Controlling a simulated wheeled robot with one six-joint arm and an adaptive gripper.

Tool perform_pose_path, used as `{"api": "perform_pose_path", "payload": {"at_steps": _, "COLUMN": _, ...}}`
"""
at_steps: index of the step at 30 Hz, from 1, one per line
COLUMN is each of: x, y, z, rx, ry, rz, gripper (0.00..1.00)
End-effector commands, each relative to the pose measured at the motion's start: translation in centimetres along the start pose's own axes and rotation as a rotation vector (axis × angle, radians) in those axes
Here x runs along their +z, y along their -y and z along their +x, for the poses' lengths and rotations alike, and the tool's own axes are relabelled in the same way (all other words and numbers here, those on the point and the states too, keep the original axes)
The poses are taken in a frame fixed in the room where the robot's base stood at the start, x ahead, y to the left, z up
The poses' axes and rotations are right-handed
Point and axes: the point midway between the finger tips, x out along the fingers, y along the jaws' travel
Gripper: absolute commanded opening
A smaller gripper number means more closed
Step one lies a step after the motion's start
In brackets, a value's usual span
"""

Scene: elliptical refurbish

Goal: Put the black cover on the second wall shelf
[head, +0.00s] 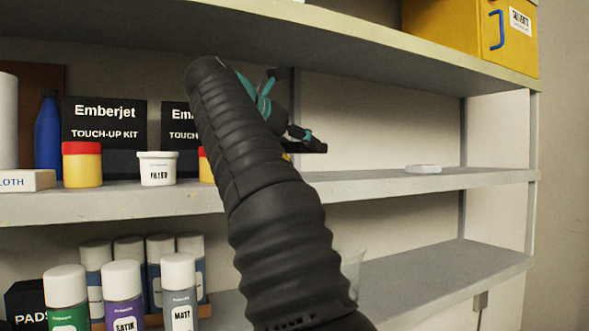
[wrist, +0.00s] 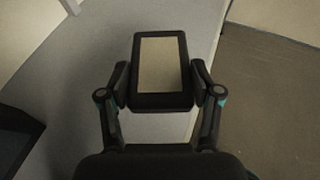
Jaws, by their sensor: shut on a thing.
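The black cover (wrist: 160,101) is a rectangular black frame around a beige middle in the wrist view. My gripper (wrist: 162,86) is shut on it, one finger on each side edge. In the head view the cover (head: 310,148) shows as a thin dark edge beside my gripper (head: 297,133), partly hidden by my arm. It is held above the middle wall shelf (head: 370,184), apart from the board as far as I can see. The wrist view shows the grey shelf board (wrist: 180,40) below and behind it.
A small white flat item (head: 423,169) lies on the middle shelf's right part, which is otherwise mostly clear. A yellow box (head: 455,30) stands above; several spray cans (head: 122,296) stand below.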

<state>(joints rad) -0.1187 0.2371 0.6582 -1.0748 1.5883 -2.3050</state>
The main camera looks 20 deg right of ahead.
Motion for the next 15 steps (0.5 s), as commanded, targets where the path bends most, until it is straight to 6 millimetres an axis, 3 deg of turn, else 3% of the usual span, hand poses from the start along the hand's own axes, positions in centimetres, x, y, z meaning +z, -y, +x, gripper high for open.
{"api": "perform_pose_path", "payload": {"at_steps": 4, "x": -0.7, "y": -1.7, "z": 1.2, "rx": -0.002, "ry": 0.001, "rz": 0.002, "gripper": 0.18}}
{"api": "perform_pose_path", "payload": {"at_steps": 15, "x": -2.3, "y": -1.4, "z": 1.9, "rx": -0.003, "ry": 0.001, "rz": 0.0, "gripper": 0.18}}
